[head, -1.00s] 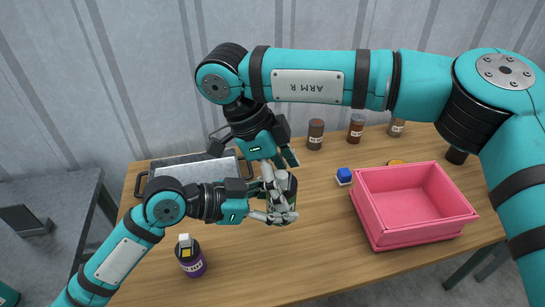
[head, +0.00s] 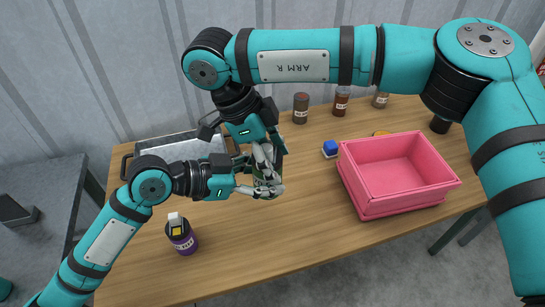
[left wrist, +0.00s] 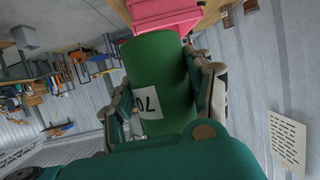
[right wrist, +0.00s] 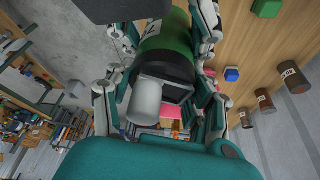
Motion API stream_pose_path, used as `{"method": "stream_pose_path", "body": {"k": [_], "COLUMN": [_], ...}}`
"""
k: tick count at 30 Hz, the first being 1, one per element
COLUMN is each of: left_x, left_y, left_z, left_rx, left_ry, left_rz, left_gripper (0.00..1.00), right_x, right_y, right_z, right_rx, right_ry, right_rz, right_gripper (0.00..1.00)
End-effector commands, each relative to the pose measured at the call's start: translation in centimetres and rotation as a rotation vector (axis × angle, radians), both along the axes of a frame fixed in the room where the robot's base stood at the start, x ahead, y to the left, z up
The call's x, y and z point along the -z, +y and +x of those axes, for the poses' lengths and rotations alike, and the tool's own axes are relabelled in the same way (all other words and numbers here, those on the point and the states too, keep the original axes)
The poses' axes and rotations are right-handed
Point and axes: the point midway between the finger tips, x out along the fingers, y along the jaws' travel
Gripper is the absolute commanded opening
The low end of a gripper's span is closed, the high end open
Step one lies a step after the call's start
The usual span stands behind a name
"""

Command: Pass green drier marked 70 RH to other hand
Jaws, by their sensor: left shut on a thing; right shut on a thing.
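The green drier (left wrist: 158,65) shows in the left wrist view as a green cylinder with a white label reading 70. In the right wrist view the drier (right wrist: 172,36) has a dark collar and a pale grey cap towards my right palm. My left gripper (head: 262,189) is shut around its green body. My right gripper (head: 264,158) comes from above and is shut on it near the capped end. Both hold it above the table. In the head view the fingers hide most of it.
A pink crate (head: 398,199) stands on the right of the wooden table (head: 290,250). A purple bottle (head: 183,240) stands front left, a grey tray (head: 165,150) behind my left arm. The front middle is clear.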

Motion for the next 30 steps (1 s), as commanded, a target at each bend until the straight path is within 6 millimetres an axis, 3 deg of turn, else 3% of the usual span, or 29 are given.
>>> {"method": "stream_pose_path", "body": {"k": [1, 7, 19, 30], "left_x": [-0.3, -0.3, -0.5, -3.2], "left_y": [-0.1, -0.1, 0.8, 7.1], "left_z": [0.0, 0.0, -0.3, -3.0], "left_rx": [0.002, 0.001, 0.0, -0.001], "left_ry": [-0.005, -0.008, -0.004, -0.003], "left_rz": [-0.004, -0.005, -0.002, 0.002], "left_gripper": [0.54, 0.81, 0.81, 0.81], "right_x": [0.1, 0.1, 0.0, 0.0], "right_y": [0.0, 0.0, 0.0, 0.0], "right_z": [0.0, 0.0, 0.0, 0.0], "right_rx": [0.0, -0.001, 0.0, 0.0], "right_ry": [0.0, 0.001, 0.0, 0.0], "right_rz": [0.0, 0.0, 0.0, 0.0], "right_gripper": [0.17, 0.17, 0.17, 0.17]}}
